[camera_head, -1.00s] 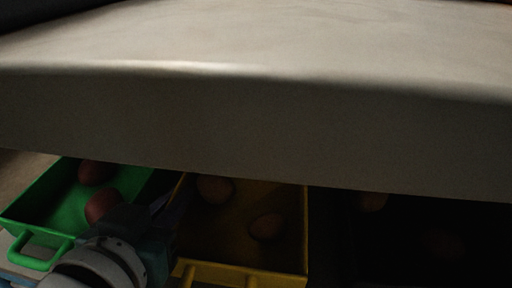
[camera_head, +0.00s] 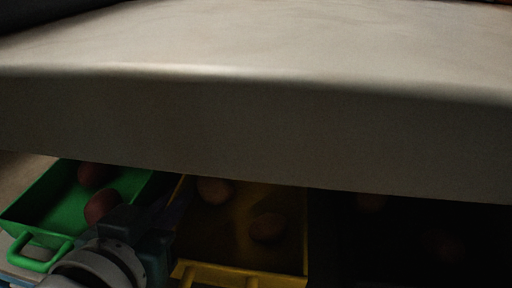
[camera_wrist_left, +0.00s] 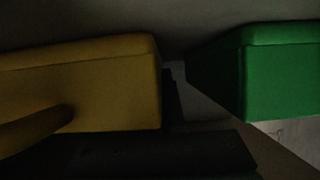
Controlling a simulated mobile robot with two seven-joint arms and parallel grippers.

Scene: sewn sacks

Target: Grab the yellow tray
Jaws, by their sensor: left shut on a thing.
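The yellow tray (camera_head: 240,275) is under the pale overhanging top in the head view, holding two roundish brown things in shadow. Its front wall and part of its handle show low in the picture. In the left wrist view the yellow tray (camera_wrist_left: 110,85) fills the left side, with its handle at lower left. My left gripper (camera_head: 172,212) is at the tray's left wall, between it and the green tray, and is shut on the yellow tray. A dark finger (camera_wrist_left: 174,98) shows close beside the yellow wall. The exact grip is hard to see in the dark. My right gripper is not in view.
A green tray (camera_head: 45,212) with two reddish round things stands close on the left; it also shows in the wrist view (camera_wrist_left: 280,75). The pale top (camera_head: 260,120) overhangs the trays. On the right, dim round things (camera_head: 372,202) lie in deep shadow.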

